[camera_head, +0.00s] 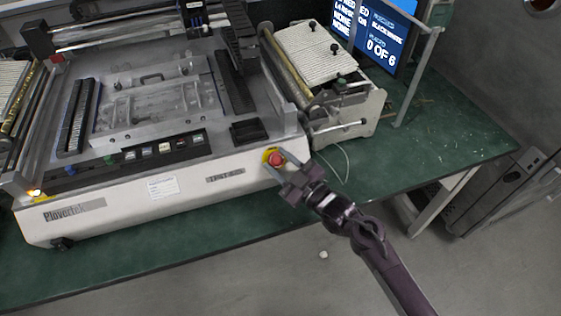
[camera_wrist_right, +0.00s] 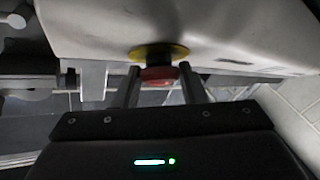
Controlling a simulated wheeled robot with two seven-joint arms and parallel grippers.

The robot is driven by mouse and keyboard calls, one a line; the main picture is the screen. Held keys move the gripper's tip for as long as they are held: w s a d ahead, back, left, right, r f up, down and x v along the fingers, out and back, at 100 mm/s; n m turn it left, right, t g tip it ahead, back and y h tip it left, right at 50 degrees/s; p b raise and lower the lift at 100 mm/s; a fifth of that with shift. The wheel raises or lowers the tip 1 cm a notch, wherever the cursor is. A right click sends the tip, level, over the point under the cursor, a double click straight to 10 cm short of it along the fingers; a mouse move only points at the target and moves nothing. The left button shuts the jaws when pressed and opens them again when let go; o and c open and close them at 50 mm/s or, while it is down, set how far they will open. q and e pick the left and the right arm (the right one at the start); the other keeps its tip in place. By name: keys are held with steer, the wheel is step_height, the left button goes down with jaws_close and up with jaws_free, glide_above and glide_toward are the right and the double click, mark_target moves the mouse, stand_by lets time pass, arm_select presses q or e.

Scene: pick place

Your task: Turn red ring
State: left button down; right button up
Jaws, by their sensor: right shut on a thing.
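The red ring (camera_head: 277,159) is a round red knob on a yellow base at the right end of the white machine's front face. In the right wrist view the red ring (camera_wrist_right: 158,74) sits under its yellow base (camera_wrist_right: 158,52), between my two fingers. My right gripper (camera_head: 276,165) is at the knob with a finger on either side, shut on it. The right gripper also shows in the wrist view (camera_wrist_right: 161,82). My left gripper is not in view.
The white machine (camera_head: 120,206) stands on a green table (camera_head: 450,147). A roller unit (camera_head: 345,105) and a screen (camera_head: 378,35) stand at the back right. The floor in front of the table is mostly clear.

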steer(key=m+t+h, duration=0.1)
steer(key=m, duration=0.2)
steer(key=m+t+h, duration=0.3)
steer(key=m+h, duration=0.1)
steer(key=m, duration=0.1)
steer(key=shift+s+a+f+m+t, duration=0.1)
steer(key=shift+s+a+m+t, duration=0.05)
steer(key=shift+a+m+t, duration=0.2)
steer(key=shift+d+h, duration=0.1)
steer(key=shift+h, duration=0.4)
steer(key=o, duration=1)
steer(key=b+v, duration=0.1)
steer(key=v, duration=0.6)
steer(key=shift+s+d+f, duration=0.1)
steer(key=shift+s+f, duration=0.05)
steer(key=shift+s, duration=0.2)
steer(key=shift+d, duration=0.1)
